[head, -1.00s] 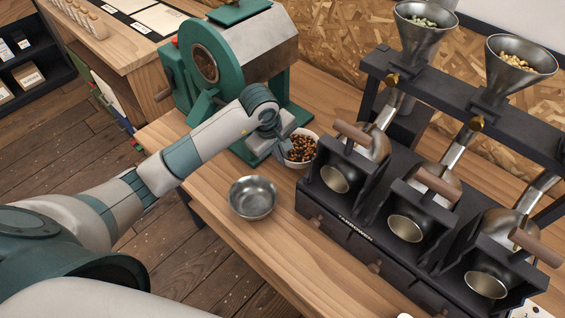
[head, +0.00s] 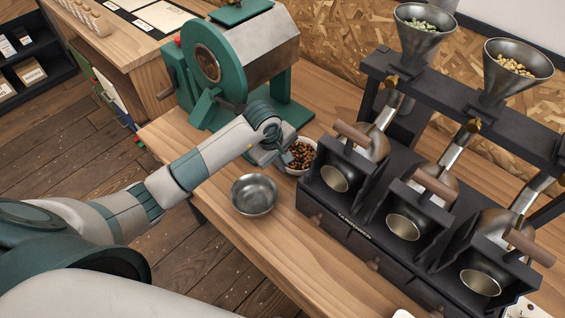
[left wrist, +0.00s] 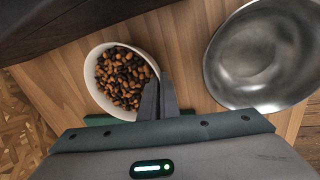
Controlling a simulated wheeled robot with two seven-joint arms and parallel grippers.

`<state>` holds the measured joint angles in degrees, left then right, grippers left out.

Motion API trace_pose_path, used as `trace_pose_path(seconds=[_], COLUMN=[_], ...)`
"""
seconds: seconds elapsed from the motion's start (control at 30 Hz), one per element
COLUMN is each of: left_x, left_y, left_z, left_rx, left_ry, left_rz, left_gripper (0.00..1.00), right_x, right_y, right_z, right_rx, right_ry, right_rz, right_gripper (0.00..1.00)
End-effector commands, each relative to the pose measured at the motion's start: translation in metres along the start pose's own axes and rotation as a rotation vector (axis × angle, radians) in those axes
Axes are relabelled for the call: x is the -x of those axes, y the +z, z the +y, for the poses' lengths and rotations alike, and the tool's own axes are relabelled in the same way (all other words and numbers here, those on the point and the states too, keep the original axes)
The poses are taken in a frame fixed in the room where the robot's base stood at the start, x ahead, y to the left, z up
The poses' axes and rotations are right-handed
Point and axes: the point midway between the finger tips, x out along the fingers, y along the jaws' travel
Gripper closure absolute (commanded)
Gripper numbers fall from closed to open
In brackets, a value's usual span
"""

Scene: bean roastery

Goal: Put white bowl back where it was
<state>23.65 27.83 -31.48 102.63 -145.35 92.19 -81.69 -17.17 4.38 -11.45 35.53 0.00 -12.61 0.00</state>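The white bowl (head: 290,170) holds brown and dark beans and is upright on or just above the wooden table, between the green roaster and the black sample roaster. It also shows in the left wrist view (left wrist: 93,82). My left gripper (head: 283,152) is at the bowl's near left side. In the left wrist view its fingers (left wrist: 159,97) are close together with the bowl's rim between them, one finger inside and one outside. Whether the bowl's base touches the table is hard to tell. My right gripper is not in view.
An empty metal bowl (head: 254,195) stands on the table (head: 222,208) just in front of the white bowl. The green roaster (head: 238,65) stands behind. The black sample roaster (head: 340,215), with several drums and hoppers, is close on the right. Bare table lies at the front.

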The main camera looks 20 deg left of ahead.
Motion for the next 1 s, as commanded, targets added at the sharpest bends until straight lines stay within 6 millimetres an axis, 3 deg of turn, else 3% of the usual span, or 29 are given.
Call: trace_pose_path(seconds=[0.23,0.33,0.83,1.0], left_x=[-0.003,-0.002,0.003,0.021], left_y=[0.0,0.0,-0.001,-0.001], left_z=[0.0,-0.001,0.0,0.0], left_rx=[-0.001,0.0,0.0,-0.002], left_ry=[0.002,0.0,0.001,0.003], left_rz=[0.0,0.0,0.001,0.002], left_gripper=[1.0,0.79,0.79,0.79], right_x=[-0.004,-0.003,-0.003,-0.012], right_y=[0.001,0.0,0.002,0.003], right_z=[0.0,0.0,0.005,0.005], right_rx=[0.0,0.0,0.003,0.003], right_ry=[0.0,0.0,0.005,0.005], right_rz=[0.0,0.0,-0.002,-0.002], right_gripper=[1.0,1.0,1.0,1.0])
